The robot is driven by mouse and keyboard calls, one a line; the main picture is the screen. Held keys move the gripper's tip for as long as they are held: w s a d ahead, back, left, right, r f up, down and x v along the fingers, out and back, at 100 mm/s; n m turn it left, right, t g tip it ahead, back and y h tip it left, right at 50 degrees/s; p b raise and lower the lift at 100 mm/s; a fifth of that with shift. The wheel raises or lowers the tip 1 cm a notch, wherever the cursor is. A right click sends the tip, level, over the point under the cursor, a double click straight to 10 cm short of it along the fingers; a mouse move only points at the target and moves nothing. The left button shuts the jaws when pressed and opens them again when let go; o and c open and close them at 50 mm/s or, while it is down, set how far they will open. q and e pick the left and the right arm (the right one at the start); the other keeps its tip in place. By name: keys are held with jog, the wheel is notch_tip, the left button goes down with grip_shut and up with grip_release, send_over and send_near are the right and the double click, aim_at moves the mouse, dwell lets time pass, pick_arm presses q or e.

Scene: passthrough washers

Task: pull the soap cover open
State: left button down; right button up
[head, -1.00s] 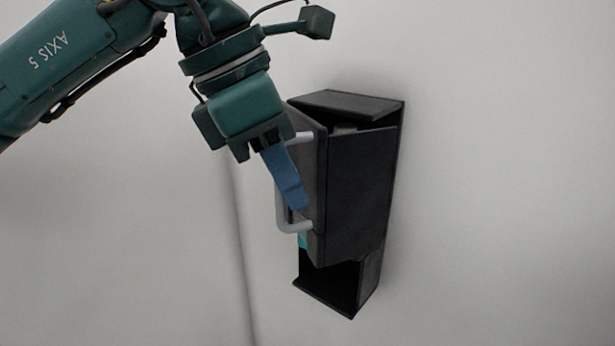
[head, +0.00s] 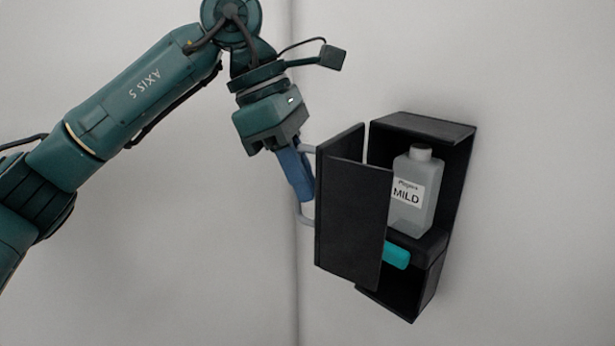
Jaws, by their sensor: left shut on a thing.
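The soap cover (head: 345,210) is a dark hinged panel with a bent side. It stands swung out to the left of the black dispenser box (head: 455,190) on the wall. A grey bar handle (head: 304,219) is on its left face. My left gripper (head: 298,178), with blue fingers, is shut on the handle; the fingers hide part of the bar. A pale bottle (head: 413,195) labelled "MILD" shows inside the box, partly hidden by the cover. A teal part (head: 397,255) sits below the bottle. My right gripper is not in view.
The box is fixed to a plain light grey wall (head: 540,150). A vertical seam or corner in the wall (head: 297,300) runs behind the handle. The space right of the box and below the cover is clear.

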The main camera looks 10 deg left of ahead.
pick_arm(q)
jog(key=shift+w+a, duration=0.75)
jog(key=shift+a, duration=0.1)
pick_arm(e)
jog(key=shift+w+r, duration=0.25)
pick_arm(q)
jog(key=c, duration=1.8)
grip_release()
jog(key=shift+a, duration=0.1)
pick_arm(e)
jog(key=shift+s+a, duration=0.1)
pick_arm(q)
jog(key=p+v, duration=0.1)
jog(key=v, duration=1.2)
jog(key=shift+r, duration=0.15)
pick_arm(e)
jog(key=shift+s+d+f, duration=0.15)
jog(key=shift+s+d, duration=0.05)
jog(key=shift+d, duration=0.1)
